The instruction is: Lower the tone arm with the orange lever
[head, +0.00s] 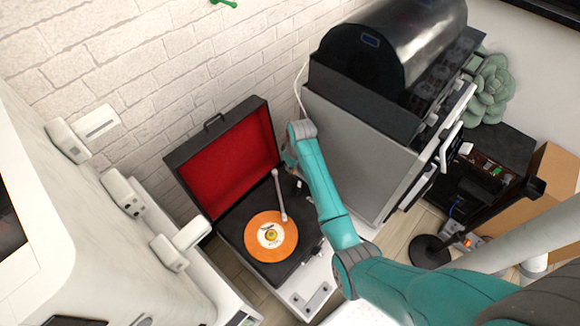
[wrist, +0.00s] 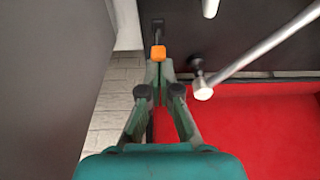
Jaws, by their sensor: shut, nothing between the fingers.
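An open black record player (head: 235,226) with a red-lined lid (head: 230,162) holds an orange record (head: 270,237). Its silver tone arm (head: 280,196) reaches over the record in the head view; part of it crosses the upper right of the wrist view (wrist: 262,54). The orange lever (wrist: 158,52) shows in the wrist view on a dark stem, just beyond my fingertips. My gripper (wrist: 159,72) is shut and empty, its tips close to the lever; I cannot tell whether they touch it. In the head view my arm hides the lever, and the gripper is mostly hidden behind the wrist.
A large grey machine with a dark cylindrical top (head: 390,60) stands close to the right of my arm. A white brick wall (head: 130,60) is behind the player. A white cabinet with handles (head: 110,220) stands at the left.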

